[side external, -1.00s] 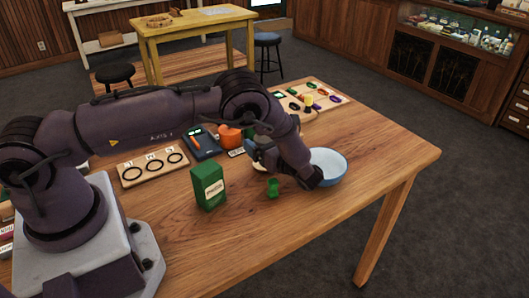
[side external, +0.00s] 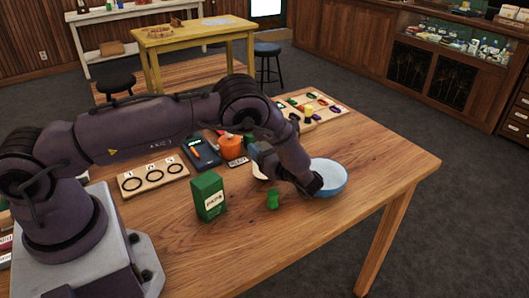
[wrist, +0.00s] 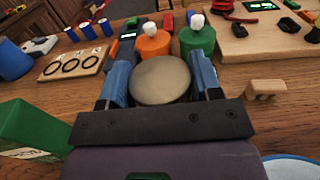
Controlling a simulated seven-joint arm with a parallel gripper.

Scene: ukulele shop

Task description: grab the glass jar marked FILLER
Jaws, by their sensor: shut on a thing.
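In the wrist view my gripper (wrist: 161,76) has its two blue-padded fingers closed on either side of a round container with a flat, pale beige top (wrist: 160,82). I take this to be the glass jar, but no FILLER marking is readable from above. In the side view my wrist hides the fingers and most of what they hold. A pale sliver (side external: 259,171) shows beside my wrist there, and I cannot tell whether it is the jar.
An orange pot (wrist: 153,44) and a green pot (wrist: 197,42) stand just beyond the gripper. A blue bowl (side external: 329,178), a small green object (side external: 272,200) and a green box (side external: 208,196) are nearby. A ring board (side external: 152,176) lies left. The front right tabletop is clear.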

